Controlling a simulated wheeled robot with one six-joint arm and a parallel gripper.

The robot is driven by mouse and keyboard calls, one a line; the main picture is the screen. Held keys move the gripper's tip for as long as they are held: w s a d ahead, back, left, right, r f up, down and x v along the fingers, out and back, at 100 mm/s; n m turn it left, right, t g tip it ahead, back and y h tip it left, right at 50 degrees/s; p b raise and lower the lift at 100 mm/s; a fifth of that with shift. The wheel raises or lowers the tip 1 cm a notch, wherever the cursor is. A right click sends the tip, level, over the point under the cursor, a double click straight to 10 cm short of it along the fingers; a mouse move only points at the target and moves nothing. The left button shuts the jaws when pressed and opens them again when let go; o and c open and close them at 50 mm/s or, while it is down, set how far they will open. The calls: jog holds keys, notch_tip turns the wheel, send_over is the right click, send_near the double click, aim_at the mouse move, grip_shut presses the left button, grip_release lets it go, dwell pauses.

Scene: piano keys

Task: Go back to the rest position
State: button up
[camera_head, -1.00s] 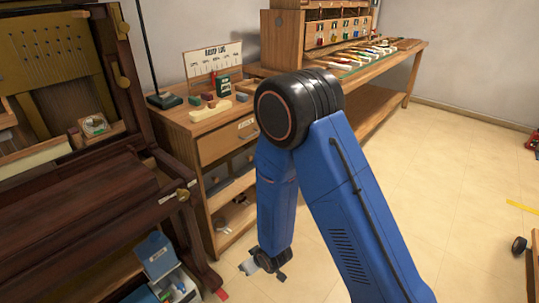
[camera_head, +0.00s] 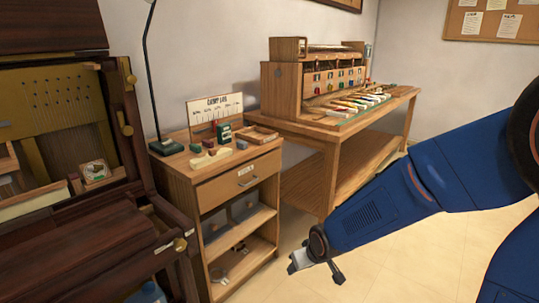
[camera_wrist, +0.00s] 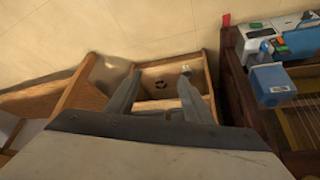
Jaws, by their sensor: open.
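My gripper (camera_head: 315,274) hangs low over the tiled floor in the head view, right of the small wooden cabinet (camera_head: 232,172). My blue arm reaches in from the right edge. In the wrist view, the two grey fingers of my gripper (camera_wrist: 160,72) are spread apart with nothing between them. Behind them a wooden compartment with a dark round mark (camera_wrist: 160,84) shows, apart from the fingers.
An opened dark piano (camera_head: 95,235) stands at the left. A long workbench (camera_head: 330,140) bears a key rack and several coloured keys. A thin lamp (camera_head: 166,146) stands on the cabinet. A blue box (camera_wrist: 268,84) shows at right. Floor (camera_head: 420,255) is clear at right.

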jog(key=s+d+r+m+h, duration=0.1)
jog(key=s+d+r+m, duration=0.1)
jog(key=s+d+r, duration=0.95)
jog(key=s+d+r+m, duration=0.1)
jog(key=s+d+r, duration=0.2)
jog(key=s, duration=0.3)
jog(key=s+d+r+m+h, duration=0.1)
jog(key=s+d+r, duration=0.2)
jog(key=s, duration=0.3)
jog(key=shift+s+d+r+m+g, duration=0.2)
jog(key=shift+d+r+m+g, duration=0.1)
jog(key=shift+d, duration=0.35)
jog(key=shift+c, duration=0.6)
